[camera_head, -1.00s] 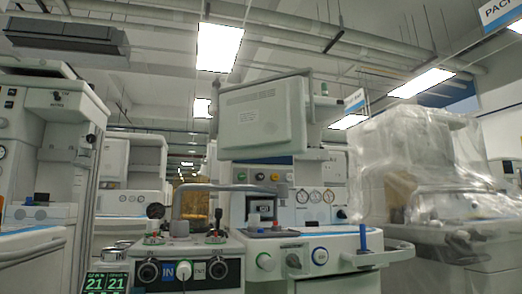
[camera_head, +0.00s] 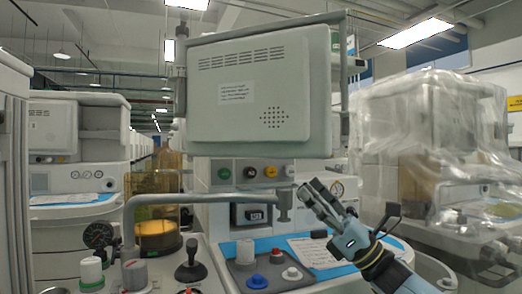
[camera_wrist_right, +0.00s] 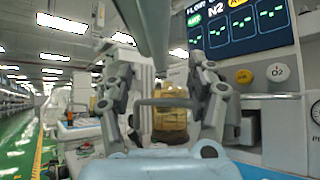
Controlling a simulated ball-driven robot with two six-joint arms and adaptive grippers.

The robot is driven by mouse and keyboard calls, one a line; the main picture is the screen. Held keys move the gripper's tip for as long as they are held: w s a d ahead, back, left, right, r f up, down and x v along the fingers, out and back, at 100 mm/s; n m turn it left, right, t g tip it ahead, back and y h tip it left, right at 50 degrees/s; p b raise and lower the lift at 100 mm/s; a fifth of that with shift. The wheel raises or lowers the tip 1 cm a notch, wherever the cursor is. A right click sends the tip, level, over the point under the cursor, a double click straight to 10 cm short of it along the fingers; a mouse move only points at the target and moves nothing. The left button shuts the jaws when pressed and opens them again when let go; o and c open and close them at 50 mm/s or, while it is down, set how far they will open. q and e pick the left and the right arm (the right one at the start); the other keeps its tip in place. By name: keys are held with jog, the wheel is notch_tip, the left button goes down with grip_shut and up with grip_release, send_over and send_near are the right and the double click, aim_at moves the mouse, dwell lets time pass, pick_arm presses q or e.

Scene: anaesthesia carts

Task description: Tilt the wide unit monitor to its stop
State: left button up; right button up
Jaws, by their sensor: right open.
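The monitor (camera_head: 262,90) is a wide grey-green panel in the upper middle of the head view. I see a vented face with a white label, and it leans slightly. A grey-green edge at the top there may be the panel; I cannot tell. My left gripper is out of view.
A curved grey pipe (camera_head: 200,199) crosses below the monitor. A worktop with knobs and a paper sheet (camera_head: 318,252) lies under my right gripper. A plastic-wrapped unit (camera_head: 425,130) stands at right. A dark display (camera_wrist_right: 245,25) shows in the right wrist view.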

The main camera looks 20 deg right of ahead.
aim_at(277, 156)
jog(key=p+x, duration=0.1)
jog(key=x, duration=0.9)
jog(key=shift+a+r, duration=0.15)
jog(key=shift+r, duration=0.1)
jog(key=shift+c, duration=0.4)
grip_shut()
jog(key=shift+s+p, duration=0.1)
jog(key=shift+p, duration=0.25)
